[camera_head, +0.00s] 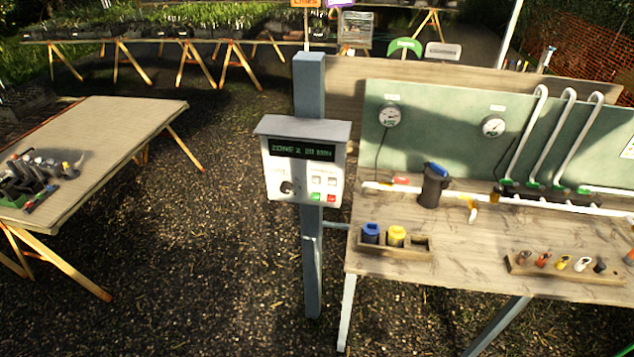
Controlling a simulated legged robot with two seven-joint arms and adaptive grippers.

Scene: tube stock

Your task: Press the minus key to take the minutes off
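A pale grey control box (274,172) is fixed to a blue-grey post (311,255) near the middle of the head view. Its dark display (301,150) shows green text that seems to read "ZONE 2 20 MIN"; the digits are small and blurred. Below it are a black knob (287,187), two pale keys side by side, left (316,181) and right (331,182), a green key (315,196) and a red key (331,198). The key markings are too small to read, so I cannot tell which is minus. Neither of my grippers is in view.
A wooden bench (470,245) with a green backboard (430,130) stands right of the post. It holds a dark jug (433,188), a tray (392,249) with blue-capped and yellow-capped pots, and pipes. A table (110,130) stands left. Gravel ground before the box is clear.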

